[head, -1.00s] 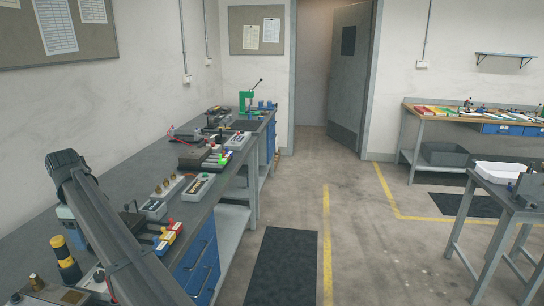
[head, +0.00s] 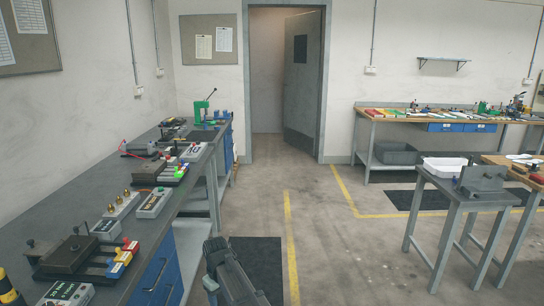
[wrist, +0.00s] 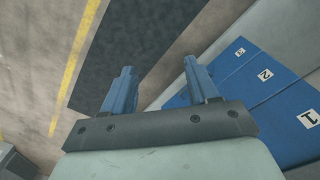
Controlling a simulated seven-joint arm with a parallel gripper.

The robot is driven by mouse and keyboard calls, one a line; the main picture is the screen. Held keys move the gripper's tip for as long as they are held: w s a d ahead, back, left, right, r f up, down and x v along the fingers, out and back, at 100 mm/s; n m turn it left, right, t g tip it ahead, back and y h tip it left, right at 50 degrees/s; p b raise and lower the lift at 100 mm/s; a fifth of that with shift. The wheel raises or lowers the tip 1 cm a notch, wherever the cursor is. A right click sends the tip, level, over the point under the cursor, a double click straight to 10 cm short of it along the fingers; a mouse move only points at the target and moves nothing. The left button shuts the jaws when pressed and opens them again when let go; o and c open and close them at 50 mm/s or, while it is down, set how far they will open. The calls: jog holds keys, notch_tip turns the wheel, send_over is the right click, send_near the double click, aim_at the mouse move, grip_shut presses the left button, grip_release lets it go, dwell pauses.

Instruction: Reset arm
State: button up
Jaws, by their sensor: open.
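My gripper (wrist: 158,88) shows in the wrist view with its two blue fingers apart and nothing between them. It points down over the floor, beside the blue drawers (wrist: 245,75) marked 1, 2 and 3. In the head view my arm reaches up from the bottom edge, in front of the dark floor mat (head: 258,262). The gripper's fingers cannot be made out there.
The long grey workbench (head: 75,215) on the left carries several boxes, fixtures and a green press (head: 200,112). A small grey table (head: 470,200) with a white tray (head: 444,167) stands at right. Floor between them is open, with a yellow line (head: 291,250).

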jog(key=s+d+f+m, duration=0.3)
jog(key=s+d+f, duration=0.2)
jog(key=d, duration=0.6)
jog(key=s+d+f+m, duration=0.4)
jog(key=d+f, duration=0.1)
jog(key=d, duration=0.7)
jog(key=s+d+f+m, duration=0.3)
jog(key=s+d+f, duration=0.2)
jog(key=d, duration=0.6)
jog(key=s+f+g, duration=0.3)
jog(key=s+f, duration=0.7)
jog(key=s, duration=0.4)
jog(key=s+f+g, duration=0.3)
jog(key=s+f, duration=0.7)
jog(key=s, duration=0.5)
jog(key=shift+g, duration=0.4)
